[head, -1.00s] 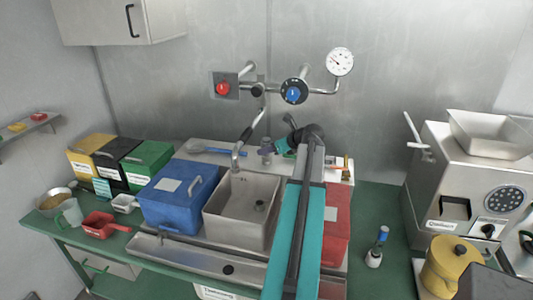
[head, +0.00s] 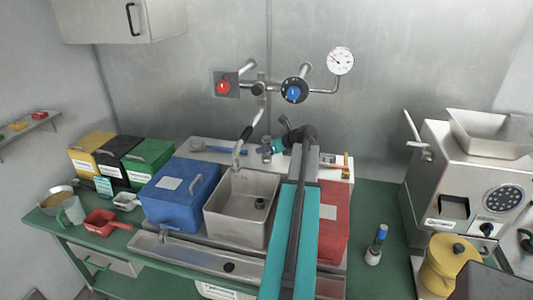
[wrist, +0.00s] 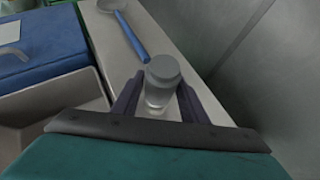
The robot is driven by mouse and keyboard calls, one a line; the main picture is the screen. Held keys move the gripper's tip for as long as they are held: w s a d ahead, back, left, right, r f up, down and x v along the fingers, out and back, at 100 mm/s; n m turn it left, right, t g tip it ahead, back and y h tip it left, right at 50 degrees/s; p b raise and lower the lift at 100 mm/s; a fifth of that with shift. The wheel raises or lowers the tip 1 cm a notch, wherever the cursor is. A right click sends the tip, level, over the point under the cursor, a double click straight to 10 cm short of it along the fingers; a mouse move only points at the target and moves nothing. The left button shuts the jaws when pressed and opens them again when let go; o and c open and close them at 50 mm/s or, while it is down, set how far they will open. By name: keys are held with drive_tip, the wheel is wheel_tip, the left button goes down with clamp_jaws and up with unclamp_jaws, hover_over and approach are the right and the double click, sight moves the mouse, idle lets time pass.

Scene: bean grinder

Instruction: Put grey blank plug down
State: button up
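The grey blank plug (wrist: 163,82) is a short, pale grey cylinder with a wider round top. In the head view my gripper (head: 277,146) is beside the plug and partly hidden by my arm.
A blue-handled spoon (wrist: 133,35) lies on the ledge (wrist: 95,45) beside the plug. The sink (head: 241,207), blue box (head: 178,194) and red box (head: 335,222) stand in front. The metal wall (head: 390,60) is close behind. A valve and gauge (head: 340,61) hang above.

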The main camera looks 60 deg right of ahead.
sight(269, 138)
clamp_jaws()
drive_tip(key=shift+r, duration=0.2)
drive_tip(key=shift+r+b, duration=0.8)
drive_tip(key=shift+r, duration=0.8)
drive_tip(key=s+a+r+b, duration=0.1)
drive_tip(key=s+a+b, duration=0.2)
drive_tip(key=s+a, duration=0.6)
drive_tip(key=shift+s+a+r, duration=0.2)
drive_tip(key=shift+a+r, duration=0.05)
drive_tip(key=shift+a, duration=1.7)
